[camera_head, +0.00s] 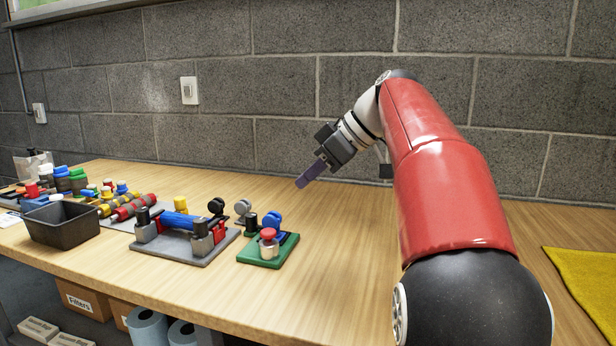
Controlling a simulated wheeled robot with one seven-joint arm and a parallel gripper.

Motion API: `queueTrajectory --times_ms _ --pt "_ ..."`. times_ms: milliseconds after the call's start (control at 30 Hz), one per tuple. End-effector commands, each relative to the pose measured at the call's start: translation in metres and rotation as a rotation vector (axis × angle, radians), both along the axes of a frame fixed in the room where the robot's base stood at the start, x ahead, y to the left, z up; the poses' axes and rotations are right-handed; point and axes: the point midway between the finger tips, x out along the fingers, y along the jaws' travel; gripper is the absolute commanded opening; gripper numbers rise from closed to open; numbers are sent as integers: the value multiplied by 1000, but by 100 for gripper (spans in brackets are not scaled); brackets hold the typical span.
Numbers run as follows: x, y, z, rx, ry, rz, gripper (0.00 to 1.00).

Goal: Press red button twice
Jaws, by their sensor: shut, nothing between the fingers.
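The red button (268,234) sits on top of a silver cylinder on a small green base (262,262) on the wooden table. Blue, black and grey round parts stand at the back of the same base. My gripper (301,184) is above the table, up and to the right of the button and apart from it. Its purple fingers are shut with nothing between them and point down to the left. Nothing covers the button.
A grey plate (160,254) with a blue cylinder and clamps lies left of the green base. A black bin (62,224) and several coloured parts are farther left. A yellow cloth (584,275) lies at the right. The block wall (250,70) stands behind.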

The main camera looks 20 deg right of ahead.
Motion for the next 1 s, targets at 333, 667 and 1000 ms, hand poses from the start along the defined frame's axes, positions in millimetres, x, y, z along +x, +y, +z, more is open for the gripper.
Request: queueTrajectory --times_ms 333,667,1000 --pt "0 0 0 0 0 0 0" --pt "0 1 2 -6 -6 1 0" --pt "-4 3 15 -11 -8 1 0"
